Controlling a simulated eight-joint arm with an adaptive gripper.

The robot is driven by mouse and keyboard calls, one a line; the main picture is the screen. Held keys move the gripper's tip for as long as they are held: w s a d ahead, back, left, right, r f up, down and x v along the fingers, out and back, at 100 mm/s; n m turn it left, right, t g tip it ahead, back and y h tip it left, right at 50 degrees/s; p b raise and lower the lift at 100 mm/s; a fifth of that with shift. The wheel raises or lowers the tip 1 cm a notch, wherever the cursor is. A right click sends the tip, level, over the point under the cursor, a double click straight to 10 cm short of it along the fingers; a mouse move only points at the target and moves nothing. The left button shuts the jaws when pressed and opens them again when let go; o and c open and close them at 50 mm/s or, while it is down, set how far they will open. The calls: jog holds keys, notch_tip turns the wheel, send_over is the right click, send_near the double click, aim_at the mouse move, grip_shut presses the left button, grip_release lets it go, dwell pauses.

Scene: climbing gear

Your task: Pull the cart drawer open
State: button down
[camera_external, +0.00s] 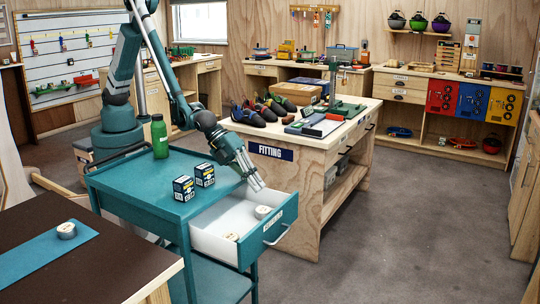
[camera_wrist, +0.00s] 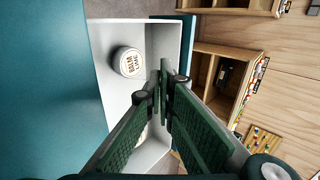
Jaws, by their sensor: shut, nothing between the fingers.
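The teal cart (camera_external: 150,190) stands at front left, and its white-lined drawer (camera_external: 215,242) is pulled out to the right. The drawer's bar handle (camera_external: 277,235) is on its teal front, clear of my fingers. My gripper (camera_external: 258,186) is shut and empty, above the open drawer near its far side. In the wrist view my fingers (camera_wrist: 164,72) hang over the drawer (camera_wrist: 165,45). A round balm tin (camera_wrist: 128,62) lies inside, also visible in the external view (camera_external: 263,211). A second tin (camera_external: 231,237) is mostly hidden behind my fingers in the wrist view.
A green bottle (camera_external: 159,137) and two small dark boxes (camera_external: 184,188) (camera_external: 204,174) stand on the cart top. The wooden fitting bench (camera_external: 318,165) with shoes is close behind the drawer. A dark table (camera_external: 75,262) is at front left. Floor to the right is clear.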

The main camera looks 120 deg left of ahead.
aim_at(287, 201)
jog(key=shift+w+f, duration=0.1)
jog(key=shift+f, duration=0.05)
jog(key=shift+b+x, duration=0.95)
jog(key=shift+x, duration=3.9)
jog(key=shift+w, duration=0.1)
jog(key=w, duration=0.9)
jog(key=shift+w, duration=0.2)
jog(key=shift+p+v, duration=0.55)
jog(key=shift+v, duration=4.5)
